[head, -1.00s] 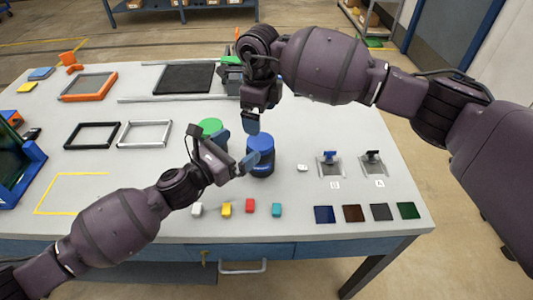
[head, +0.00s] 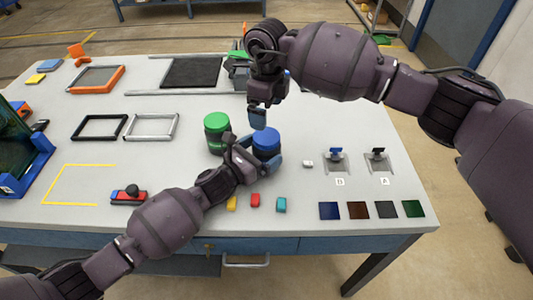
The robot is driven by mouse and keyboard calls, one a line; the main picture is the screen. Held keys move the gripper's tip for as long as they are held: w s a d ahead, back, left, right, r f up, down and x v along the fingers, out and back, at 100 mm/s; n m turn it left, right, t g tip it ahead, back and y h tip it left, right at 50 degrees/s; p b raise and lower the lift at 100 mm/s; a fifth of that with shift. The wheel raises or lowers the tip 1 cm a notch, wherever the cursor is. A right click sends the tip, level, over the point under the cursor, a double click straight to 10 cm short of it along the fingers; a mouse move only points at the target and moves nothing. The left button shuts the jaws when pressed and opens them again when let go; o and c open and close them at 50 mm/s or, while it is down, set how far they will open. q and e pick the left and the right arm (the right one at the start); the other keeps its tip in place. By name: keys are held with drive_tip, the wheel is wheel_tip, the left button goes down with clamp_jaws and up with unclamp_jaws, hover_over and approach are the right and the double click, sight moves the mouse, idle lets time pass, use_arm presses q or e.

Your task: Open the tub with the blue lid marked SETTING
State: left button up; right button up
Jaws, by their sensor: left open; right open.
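The tub with the blue lid (head: 267,138) stands upright on the table near the middle. Most of its body is hidden behind my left gripper, and any marking on it cannot be read. My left gripper (head: 254,157) is open and low at the tub's near side, one finger at the left and one at the right front. Whether the fingers touch the tub is unclear. My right gripper (head: 258,118) is open with its fingers pointing down, just above and behind the blue lid. A tub with a green lid (head: 216,121) stands close on the left.
Small coloured blocks, yellow (head: 231,203), red (head: 255,200) and teal (head: 281,204), lie in front. Two switch-like fixtures (head: 336,160) and several dark square tiles (head: 357,210) are at the right. Empty frames (head: 98,127) lie at the left. A red device (head: 129,195) lies near my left arm.

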use_arm(q)
drive_tip(key=shift+x, duration=0.8)
